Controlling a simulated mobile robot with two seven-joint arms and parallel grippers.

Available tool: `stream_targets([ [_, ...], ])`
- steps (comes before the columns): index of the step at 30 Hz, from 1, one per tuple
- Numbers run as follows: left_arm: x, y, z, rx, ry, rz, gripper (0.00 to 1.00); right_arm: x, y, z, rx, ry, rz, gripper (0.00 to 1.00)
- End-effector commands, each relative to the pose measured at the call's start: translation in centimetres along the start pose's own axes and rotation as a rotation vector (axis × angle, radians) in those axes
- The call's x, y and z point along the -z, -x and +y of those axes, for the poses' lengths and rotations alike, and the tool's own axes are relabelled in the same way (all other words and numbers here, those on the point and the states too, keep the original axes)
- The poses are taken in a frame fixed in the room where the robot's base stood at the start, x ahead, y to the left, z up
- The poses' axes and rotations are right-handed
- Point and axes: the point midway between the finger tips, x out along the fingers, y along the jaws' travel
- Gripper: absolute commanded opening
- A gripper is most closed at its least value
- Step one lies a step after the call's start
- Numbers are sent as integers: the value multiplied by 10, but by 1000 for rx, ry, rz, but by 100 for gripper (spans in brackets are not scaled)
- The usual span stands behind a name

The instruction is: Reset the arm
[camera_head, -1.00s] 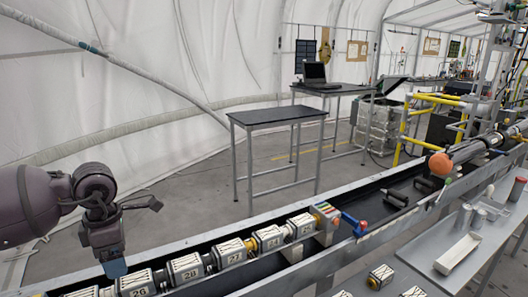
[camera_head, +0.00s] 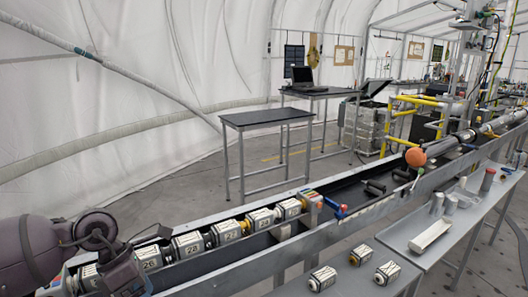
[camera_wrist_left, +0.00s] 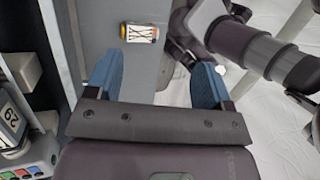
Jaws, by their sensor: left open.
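My left gripper (camera_head: 135,284) is at the lower left of the head view, in front of the near end of the row of numbered blocks. In the left wrist view the two blue fingers of this gripper (camera_wrist_left: 155,80) stand wide apart with nothing between them. A small white and yellow block (camera_wrist_left: 140,33) lies on the grey surface beyond the fingertips. Dark purple arm links of mine fill the right of that view.
A long trough (camera_head: 330,232) holds numbered blocks (camera_head: 187,245) and a coloured button box (camera_head: 309,198). A side table (camera_head: 411,263) carries loose blocks (camera_head: 387,272), a white tray (camera_head: 431,236) and grey cylinders (camera_head: 437,203). Dark-topped tables (camera_head: 266,117) stand behind, one with a laptop (camera_head: 302,77).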

Motion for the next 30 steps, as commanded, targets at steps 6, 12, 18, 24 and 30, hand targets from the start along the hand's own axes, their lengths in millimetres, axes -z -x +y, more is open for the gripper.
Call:
stream_targets([
  [6, -33, -52, -56, 342, 154, -315, 74, 1, 0, 0, 0, -2, 3, 74],
  [12, -62, -68, -90, 674, 443, -659, 74, -3, 2, 0, -1, -3, -6, 74],
  [18, -69, -68, -85, 949, 838, -981, 74, -8, 5, 0, -3, -5, -15, 74],
  [24, -38, -79, -50, 1156, 1327, -1266, 74, -8, 4, 0, -3, -5, -17, 74],
  [30, 32, -116, -15, 1286, 1896, -1492, 74, -5, 2, 0, -2, -4, -11, 74],
])
